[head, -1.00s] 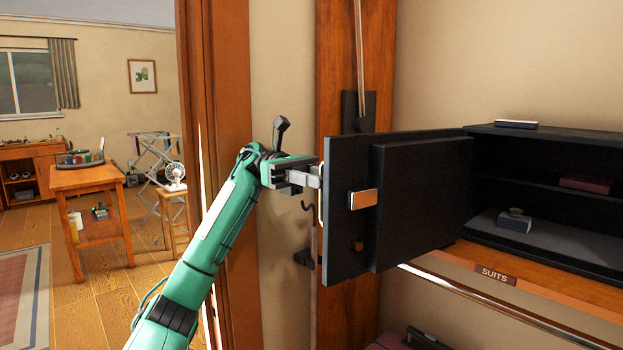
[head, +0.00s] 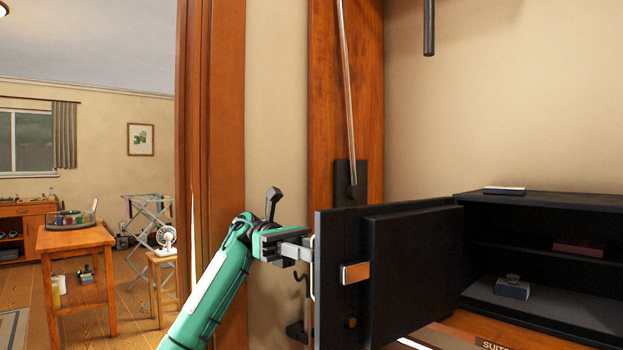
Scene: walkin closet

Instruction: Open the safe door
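The dark safe door (head: 410,270) stands swung wide open to the left, its inner face with a thicker panel turned toward me. A metal latch bolt (head: 355,272) shows near its free edge. The open safe (head: 535,205) is at the right, with a shelf inside. A pale handle (head: 312,280) shows at the door's free edge, mostly hidden behind the door. My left gripper (head: 306,248) is at this handle, its grey fingers close together and seemingly shut on it; the fingertips are partly hidden by the door edge. My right gripper is not in view.
Inside the safe are a reddish box (head: 579,246) and a small grey box (head: 512,287); a flat item (head: 504,190) lies on top. A wooden post (head: 345,95) stands behind the door. A doorway at left opens to a room with a wooden table (head: 75,240).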

